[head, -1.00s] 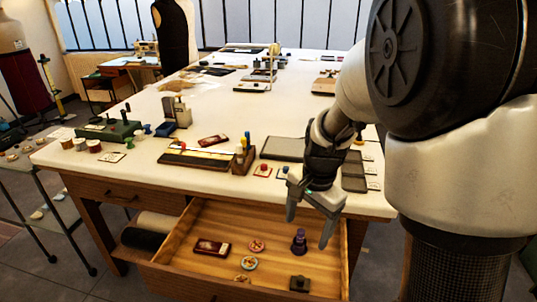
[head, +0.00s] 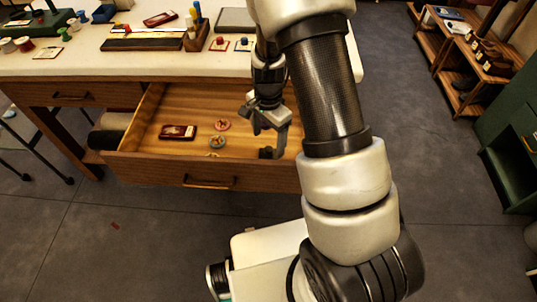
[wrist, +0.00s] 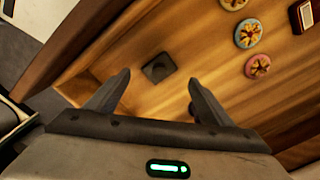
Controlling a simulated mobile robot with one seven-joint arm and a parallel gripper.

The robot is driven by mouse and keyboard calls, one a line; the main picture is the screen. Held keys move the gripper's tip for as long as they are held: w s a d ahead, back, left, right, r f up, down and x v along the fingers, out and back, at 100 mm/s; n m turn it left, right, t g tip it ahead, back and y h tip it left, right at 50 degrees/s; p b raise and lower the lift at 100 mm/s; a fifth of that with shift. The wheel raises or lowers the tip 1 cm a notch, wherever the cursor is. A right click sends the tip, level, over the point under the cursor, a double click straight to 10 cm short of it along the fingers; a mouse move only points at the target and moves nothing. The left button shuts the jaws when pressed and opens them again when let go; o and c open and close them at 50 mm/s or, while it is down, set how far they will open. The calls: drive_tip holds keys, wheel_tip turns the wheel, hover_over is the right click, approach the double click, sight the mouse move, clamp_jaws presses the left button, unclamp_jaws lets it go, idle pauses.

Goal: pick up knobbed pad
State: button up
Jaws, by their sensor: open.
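The knobbed pad, a small dark square block with a rounder dark spot on top, lies on the wooden drawer floor. In the wrist view the pad (wrist: 158,67) shows just beyond and between my fingertips. In the head view the pad (head: 265,153) is a small dark shape beside one finger, partly hidden. My gripper (head: 265,133) is inside the drawer's outline, fingers pointing down. In the wrist view my gripper (wrist: 159,78) is open with nothing between the fingers. The exact height above the pad cannot be told.
The open drawer (head: 160,170) has wooden walls close to the pad. It also holds a dark red box (head: 178,132) and several round buttons (head: 222,125). The purple knobbed piece is not clearly visible now. The white tabletop (head: 80,65) overhangs behind.

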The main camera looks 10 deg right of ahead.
sight(269, 149)
drive_tip(key=shift+s+f+b, duration=0.1)
drive_tip(key=shift+f+b, duration=0.45)
drive_tip(key=shift+f, duration=2.15)
drive_tip(key=c, duration=1)
drive_tip(key=shift+r, duration=0.1)
wheel_tip(269, 149, up, 10)
drive_tip(key=shift+f+p, duration=0.1)
drive_tip(key=shift+p, duration=0.85)
drive_tip(key=o, duration=0.4)
drive_tip(key=shift+c, duration=1.4)
